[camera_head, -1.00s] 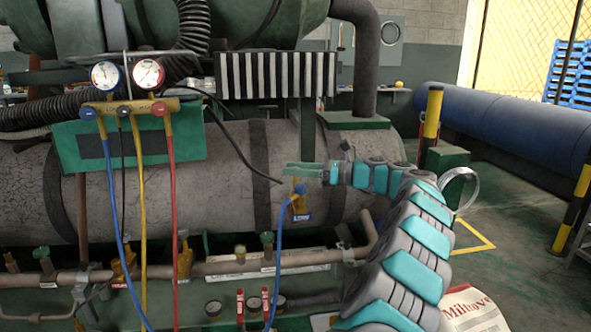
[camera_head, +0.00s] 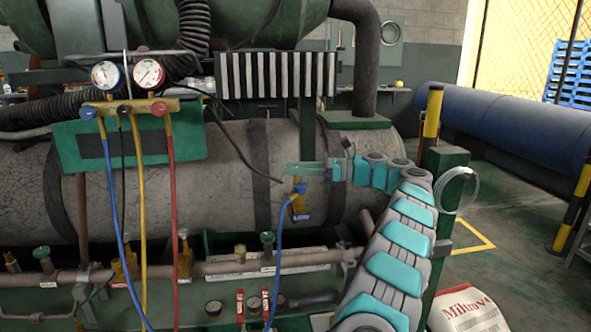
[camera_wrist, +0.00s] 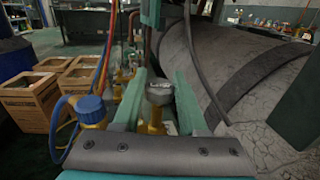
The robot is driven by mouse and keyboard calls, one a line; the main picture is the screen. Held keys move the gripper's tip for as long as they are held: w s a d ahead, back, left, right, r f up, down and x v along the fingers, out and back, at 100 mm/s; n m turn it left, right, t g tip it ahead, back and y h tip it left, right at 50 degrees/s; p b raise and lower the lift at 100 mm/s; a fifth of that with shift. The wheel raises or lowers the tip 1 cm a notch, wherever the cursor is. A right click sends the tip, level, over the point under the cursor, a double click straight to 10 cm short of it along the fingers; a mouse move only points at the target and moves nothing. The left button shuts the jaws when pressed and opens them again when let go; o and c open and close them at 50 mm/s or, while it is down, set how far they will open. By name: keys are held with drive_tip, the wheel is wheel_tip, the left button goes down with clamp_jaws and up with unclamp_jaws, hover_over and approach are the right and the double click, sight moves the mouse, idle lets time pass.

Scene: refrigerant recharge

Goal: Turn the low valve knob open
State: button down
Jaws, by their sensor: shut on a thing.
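The low valve, a brass fitting (camera_head: 296,210) with a blue label, stands at the tank's front in the head view. A blue coupler (camera_head: 300,189) and blue hose (camera_head: 274,260) are attached to it. In the wrist view its silver knob (camera_wrist: 159,91) sits between the two green fingers of my gripper (camera_wrist: 160,82), on a brass stem. The blue coupler (camera_wrist: 91,107) is just left of the fingers there. In the head view my gripper (camera_head: 290,168) reaches in from the right, just above the blue coupler, shut on the knob. The fingers hide the knob in that view.
The gauge manifold (camera_head: 128,105) with blue, yellow and red hoses hangs at the left. A black hose (camera_head: 243,150) droops close to my fingertips. Pipes and small valves run below the tank (camera_head: 225,190). Cardboard boxes (camera_wrist: 35,95) stand at the left in the wrist view.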

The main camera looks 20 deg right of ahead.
drive_tip(key=shift+c, duration=2.2)
unclamp_jaws()
drive_tip(key=shift+r, duration=1.55)
drive_tip(key=shift+s+a+r, duration=0.1)
drive_tip(key=shift+s+r, duration=0.05)
drive_tip(key=shift+r, duration=0.1)
drive_tip(key=s+a+r+b, duration=0.1)
drive_tip(key=s+a, duration=0.3)
drive_tip(key=s, duration=1.1)
drive_tip(key=shift+a+r+b, duration=0.2)
drive_tip(key=shift+b, duration=0.65)
